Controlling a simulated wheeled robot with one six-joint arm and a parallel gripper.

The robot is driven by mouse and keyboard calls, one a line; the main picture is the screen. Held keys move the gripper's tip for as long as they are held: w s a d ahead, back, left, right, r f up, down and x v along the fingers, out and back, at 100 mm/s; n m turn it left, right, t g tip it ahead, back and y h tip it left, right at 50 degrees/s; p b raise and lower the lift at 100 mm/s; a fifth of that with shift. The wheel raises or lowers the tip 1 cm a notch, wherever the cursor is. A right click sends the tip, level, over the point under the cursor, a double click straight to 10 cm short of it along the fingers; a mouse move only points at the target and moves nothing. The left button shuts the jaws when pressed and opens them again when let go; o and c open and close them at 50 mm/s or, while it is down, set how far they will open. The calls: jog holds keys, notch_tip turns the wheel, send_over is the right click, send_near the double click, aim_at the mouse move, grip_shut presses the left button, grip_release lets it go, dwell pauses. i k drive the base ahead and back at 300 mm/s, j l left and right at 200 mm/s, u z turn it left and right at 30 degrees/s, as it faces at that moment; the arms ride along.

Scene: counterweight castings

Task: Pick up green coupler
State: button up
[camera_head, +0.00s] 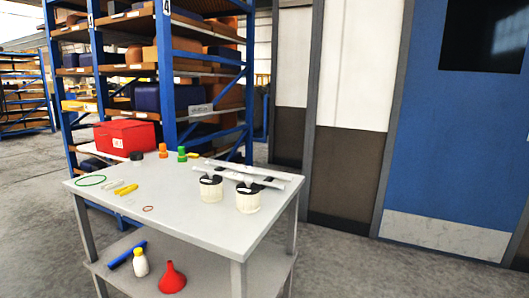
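The green coupler (182,154) is a small upright green piece near the back edge of a light grey table (180,210). A small orange piece (194,155) is close beside it on the right. Nothing covers the green coupler. My gripper is not in view.
A red box (125,138) is at the table's back left. Two white tubs with black tops (211,194) (247,203) stand at the right by white bars (240,171). A yellow piece (126,189) lies left. A blue shelf rack (164,80) stands behind.

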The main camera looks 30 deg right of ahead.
aim_at(181, 149)
jog(key=z, duration=0.4)
jog(key=i+j+z, duration=0.2)
jog(key=i+j, duration=0.15)
jog(key=i, duration=0.2)
jog(key=i+j+z, duration=0.15)
jog(key=i+j, duration=0.3)
jog(key=i+j+z, duration=0.2)
jog(key=i+j, duration=0.3)
jog(key=i+j+z, duration=0.15)
jog(key=i+j, duration=0.3)
jog(key=j, duration=0.15)
jog(key=i+j+z, duration=0.2)
jog(key=i+j, duration=0.2)
jog(key=j, duration=0.25)
